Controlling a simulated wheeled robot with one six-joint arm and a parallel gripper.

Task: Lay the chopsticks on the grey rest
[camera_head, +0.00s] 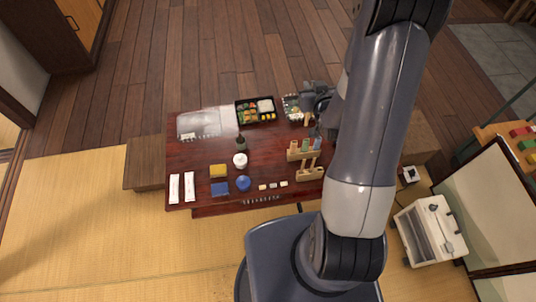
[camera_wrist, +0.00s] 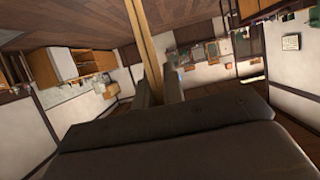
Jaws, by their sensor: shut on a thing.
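In the wrist view, my gripper (camera_wrist: 158,88) is shut on the chopsticks (camera_wrist: 146,42), seen as a long pale wooden length that runs up and away between the two fingers. In the head view, my gripper (camera_head: 318,97) is over the far right of the dark red table, partly hidden by my arm, and the chopsticks cannot be made out there. Three small rests lie in a row near the table's front edge: a pale one on the left, a greyer middle one, which looks like the grey rest (camera_head: 273,185), and a whitish one on the right. My gripper is well beyond them.
Wooden stands (camera_head: 304,151) with coloured pieces stand between my gripper and the rests.

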